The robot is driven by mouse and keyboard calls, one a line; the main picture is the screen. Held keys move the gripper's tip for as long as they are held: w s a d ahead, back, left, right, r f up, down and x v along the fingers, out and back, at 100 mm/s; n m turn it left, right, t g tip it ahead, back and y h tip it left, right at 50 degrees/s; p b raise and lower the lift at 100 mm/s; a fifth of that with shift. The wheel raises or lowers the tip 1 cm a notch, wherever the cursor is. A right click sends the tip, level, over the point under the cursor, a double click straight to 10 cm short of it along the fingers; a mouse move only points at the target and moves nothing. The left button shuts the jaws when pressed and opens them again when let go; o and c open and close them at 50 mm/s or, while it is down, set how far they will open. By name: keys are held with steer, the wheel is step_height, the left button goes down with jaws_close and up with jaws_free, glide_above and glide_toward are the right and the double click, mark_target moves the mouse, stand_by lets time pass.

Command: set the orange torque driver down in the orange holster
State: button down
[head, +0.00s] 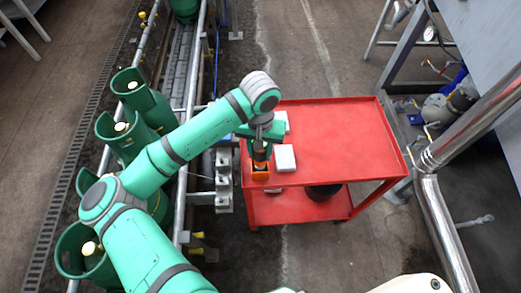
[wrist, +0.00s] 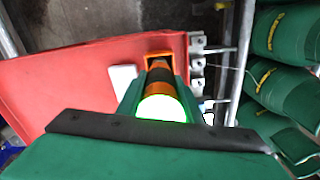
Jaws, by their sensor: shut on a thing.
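The orange torque driver (wrist: 162,88) is between the two fingers of my gripper (wrist: 158,90) in the wrist view, with its pale, green-lit end towards the camera and a dark band around its middle. In the head view the driver (head: 260,160) shows below my gripper (head: 262,145), roughly upright. The orange holster (head: 261,176) stands at the left edge of the red cart; it also shows in the wrist view (wrist: 158,56) just beyond the driver. The driver's lower end is over or in the holster; I cannot tell how deep.
The red cart top (head: 340,140) is mostly bare. A white block (head: 285,158) sits right beside the holster, and another white piece (head: 281,121) lies behind. Green gas cylinders (head: 140,95) line the left, behind a rail. A metal pipe (head: 440,215) rises at right.

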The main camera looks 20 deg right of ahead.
steer(key=shift+f, duration=1.4)
steer(key=c, duration=1.2)
jaws_free()
step_height(320, 180, up, 11)
steer(key=shift+f, duration=0.1)
